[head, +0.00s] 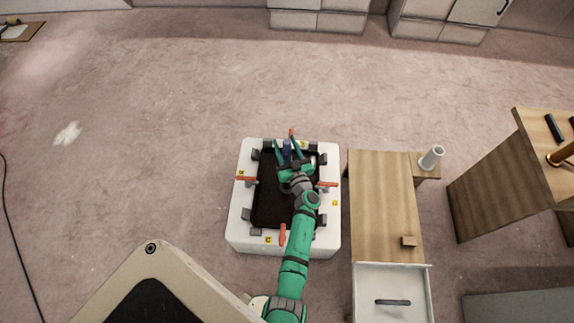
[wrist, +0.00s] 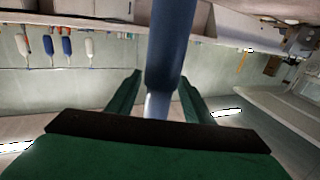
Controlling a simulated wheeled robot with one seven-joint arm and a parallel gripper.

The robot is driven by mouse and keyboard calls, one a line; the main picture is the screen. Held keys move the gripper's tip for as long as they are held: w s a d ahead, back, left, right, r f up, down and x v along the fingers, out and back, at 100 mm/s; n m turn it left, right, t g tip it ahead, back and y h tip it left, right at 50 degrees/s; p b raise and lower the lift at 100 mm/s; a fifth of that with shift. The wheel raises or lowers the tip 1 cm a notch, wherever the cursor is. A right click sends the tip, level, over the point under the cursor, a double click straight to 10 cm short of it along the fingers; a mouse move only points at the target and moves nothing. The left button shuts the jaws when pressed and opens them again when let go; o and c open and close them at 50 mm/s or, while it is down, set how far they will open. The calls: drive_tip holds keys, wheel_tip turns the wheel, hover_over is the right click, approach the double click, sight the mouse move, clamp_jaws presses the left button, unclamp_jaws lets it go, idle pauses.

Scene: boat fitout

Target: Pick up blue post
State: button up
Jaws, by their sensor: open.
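The blue post (head: 286,147) is at the far side of the white frame (head: 245,206) with the dark recess, in the head view. In the wrist view the blue post (wrist: 168,45) is large, with a paler, silvery section at its lower end in the picture. My gripper (head: 288,149) is open, its green fingers on either side of the post. In the wrist view my gripper (wrist: 160,82) also has a finger to each side of the post. I cannot tell whether either finger touches it. The post's base is hidden.
Orange handles (head: 282,234) and grey blocks (head: 247,214) line the frame's rim.

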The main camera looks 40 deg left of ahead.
drive_tip(key=shift+x, duration=0.9)
drive_tip(key=shift+w+r, duration=0.1)
clamp_jaws()
drive_tip(key=shift+r, duration=0.1)
wheel_tip(320, 180, up, 18)
drive_tip(key=shift+d, duration=0.15)
